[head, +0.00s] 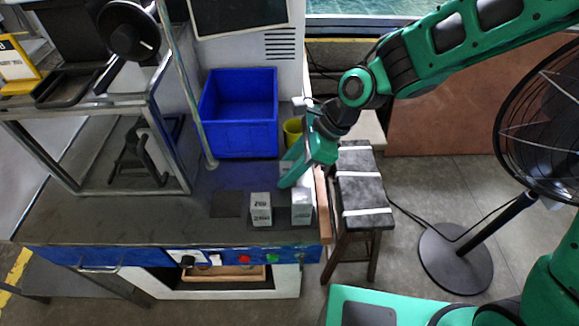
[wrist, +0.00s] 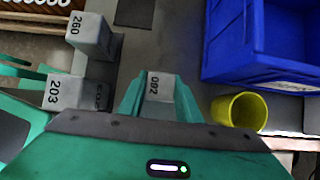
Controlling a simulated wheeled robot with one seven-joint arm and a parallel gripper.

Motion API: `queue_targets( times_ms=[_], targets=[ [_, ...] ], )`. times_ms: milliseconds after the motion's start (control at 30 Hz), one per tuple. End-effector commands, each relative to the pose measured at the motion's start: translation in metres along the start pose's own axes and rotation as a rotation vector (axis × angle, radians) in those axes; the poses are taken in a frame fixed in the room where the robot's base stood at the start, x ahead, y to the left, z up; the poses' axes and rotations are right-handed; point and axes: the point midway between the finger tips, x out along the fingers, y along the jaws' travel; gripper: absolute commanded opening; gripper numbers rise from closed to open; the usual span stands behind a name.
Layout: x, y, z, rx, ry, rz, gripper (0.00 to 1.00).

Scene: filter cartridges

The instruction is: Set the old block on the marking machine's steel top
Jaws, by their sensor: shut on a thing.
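My gripper (head: 288,177) is over the right part of the machine's dark steel top (head: 110,220), near its right edge. In the wrist view my gripper (wrist: 159,92) is shut on a light grey block (wrist: 160,86), whose number reads like 092, or 260 upside down. The fingers hide most of this block, and I cannot tell whether it touches the top. Two more grey blocks stand on the top: one marked 260 (wrist: 90,34), also in the head view (head: 261,209), and one marked 203 (wrist: 75,92), nearest my gripper there (head: 301,207).
A blue bin (head: 237,140) and a yellow cup (head: 293,130) stand behind my gripper. A dark square patch (head: 230,204) lies left of the blocks. A metal frame (head: 165,150) stands at left. A stool (head: 362,185) and a fan (head: 545,125) are at right.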

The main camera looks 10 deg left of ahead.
Motion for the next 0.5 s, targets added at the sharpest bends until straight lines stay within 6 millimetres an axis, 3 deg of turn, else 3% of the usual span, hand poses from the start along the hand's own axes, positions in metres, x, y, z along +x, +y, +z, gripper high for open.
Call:
queue_targets(
  times_ms=[167,200,267,500],
  targets=[
    [0.0014,0.0002,-0.0002,-0.001,0.0,0.001,0.03],
    [0.0014,0.0002,-0.0003,-0.001,0.0,0.001,0.38],
    [0.0013,0.0002,-0.0003,-0.001,0.0,0.0,0.5],
    [0.0012,0.0002,-0.0001,-0.001,0.0,0.0,0.5]
  ],
)
